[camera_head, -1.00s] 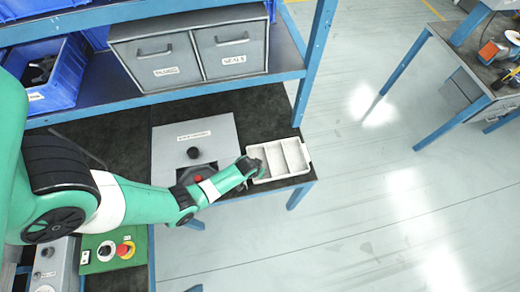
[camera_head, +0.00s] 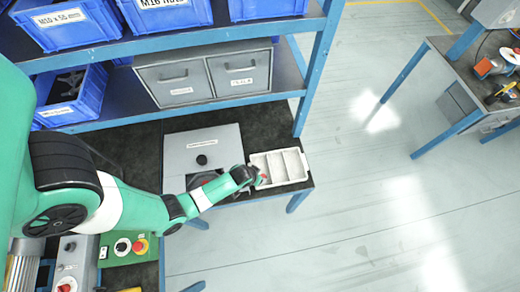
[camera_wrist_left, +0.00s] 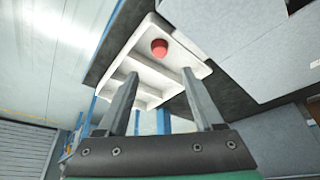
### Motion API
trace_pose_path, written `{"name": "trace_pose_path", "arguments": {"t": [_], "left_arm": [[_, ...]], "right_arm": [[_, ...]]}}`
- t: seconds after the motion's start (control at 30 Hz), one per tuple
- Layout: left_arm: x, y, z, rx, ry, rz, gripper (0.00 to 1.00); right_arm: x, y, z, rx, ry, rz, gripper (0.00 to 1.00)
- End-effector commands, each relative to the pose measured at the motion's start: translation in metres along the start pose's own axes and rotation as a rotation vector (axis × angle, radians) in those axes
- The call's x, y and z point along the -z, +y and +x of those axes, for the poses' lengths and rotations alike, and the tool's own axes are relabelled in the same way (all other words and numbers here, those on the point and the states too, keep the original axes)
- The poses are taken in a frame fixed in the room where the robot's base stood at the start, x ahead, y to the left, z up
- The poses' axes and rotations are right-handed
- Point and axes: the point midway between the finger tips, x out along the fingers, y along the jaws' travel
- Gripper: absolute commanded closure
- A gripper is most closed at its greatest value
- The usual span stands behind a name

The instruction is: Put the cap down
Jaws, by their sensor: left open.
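A small round red cap (camera_wrist_left: 159,47) lies in the end compartment of the white tray (camera_wrist_left: 199,69), the one nearest the grey housing. In the head view the tray (camera_head: 307,172) stands on the dark bench top at its right end, and a bit of red shows beside my gripper. My left gripper (camera_head: 259,177) is over the tray's left end. In the left wrist view its two fingers (camera_wrist_left: 160,78) are wide apart and empty, with the cap beyond their tips and not touched by them. My right gripper is not in view.
A grey box (camera_head: 203,150) with a black knob stands left of the tray. A shelf with grey drawers (camera_head: 238,73) and blue bins (camera_head: 72,97) rises behind. A green control box (camera_head: 124,247) is at the front left. Open floor lies to the right.

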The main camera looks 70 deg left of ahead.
Motion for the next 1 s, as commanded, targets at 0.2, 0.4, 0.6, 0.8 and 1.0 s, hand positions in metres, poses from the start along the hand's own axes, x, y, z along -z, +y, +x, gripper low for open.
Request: {"name": "trace_pose_path", "arguments": {"t": [0.2,0.4,0.6,0.8,1.0], "left_arm": [[0.0,0.0,-0.021,0.0,0.0,0.001,0.32],[-0.001,0.0,-0.019,0.0,0.0,0.0,0.32],[0.001,0.001,-0.02,-0.002,0.003,0.001,0.32],[0.084,0.04,-0.051,-0.083,0.17,0.032,0.32],[0.249,0.132,-0.18,-0.279,0.577,0.11,0.32]], "right_arm": [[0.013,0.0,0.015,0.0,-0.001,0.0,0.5],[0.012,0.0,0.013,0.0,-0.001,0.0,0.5],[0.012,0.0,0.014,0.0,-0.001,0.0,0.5],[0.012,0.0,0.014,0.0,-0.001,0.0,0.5],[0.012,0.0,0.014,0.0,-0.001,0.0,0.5]]}}
